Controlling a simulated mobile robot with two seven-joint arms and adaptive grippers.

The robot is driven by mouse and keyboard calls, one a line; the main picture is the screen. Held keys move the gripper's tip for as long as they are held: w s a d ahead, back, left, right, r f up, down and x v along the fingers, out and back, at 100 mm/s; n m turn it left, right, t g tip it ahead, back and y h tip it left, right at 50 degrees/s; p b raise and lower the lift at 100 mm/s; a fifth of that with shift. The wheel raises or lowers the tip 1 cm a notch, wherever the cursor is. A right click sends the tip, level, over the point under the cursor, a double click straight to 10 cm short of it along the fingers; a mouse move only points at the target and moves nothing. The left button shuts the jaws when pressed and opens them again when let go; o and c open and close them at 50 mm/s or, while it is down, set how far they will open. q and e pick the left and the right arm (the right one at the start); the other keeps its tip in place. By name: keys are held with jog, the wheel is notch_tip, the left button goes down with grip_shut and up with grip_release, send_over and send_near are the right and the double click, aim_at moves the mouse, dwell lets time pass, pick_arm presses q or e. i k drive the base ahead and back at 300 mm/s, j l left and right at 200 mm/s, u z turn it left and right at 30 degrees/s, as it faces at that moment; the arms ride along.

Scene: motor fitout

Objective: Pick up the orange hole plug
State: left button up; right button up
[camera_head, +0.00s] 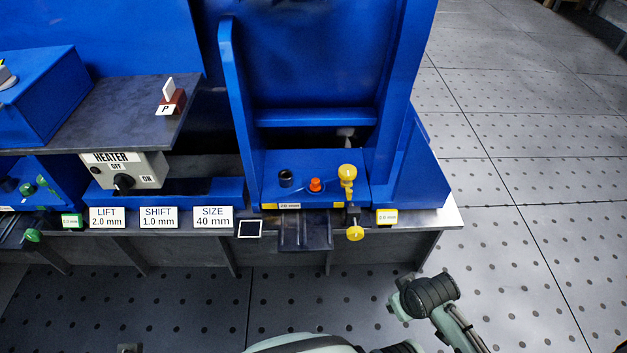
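The orange hole plug (315,185) is a small orange piece standing on the blue fixture's low front ledge (268,190). It sits between a dark cylindrical piece (285,178) on its left and a yellow-knobbed part (347,173) on its right. Nothing covers it from this view. Neither of my grippers shows. Part of my arm shows at the bottom right, well apart from the plug.
Blue uprights stand on both sides of the ledge. A dark plate (305,232) and a lower yellow knob (355,233) stick out in front. To the left are setting signs (158,217) and a heater switch box (124,172). Open floor lies right.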

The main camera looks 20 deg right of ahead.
aim_at(315, 185)
jog(key=l+z, duration=0.45)
jog(key=l, duration=0.15)
jog(key=l+z, duration=0.45)
jog(key=l, duration=0.2)
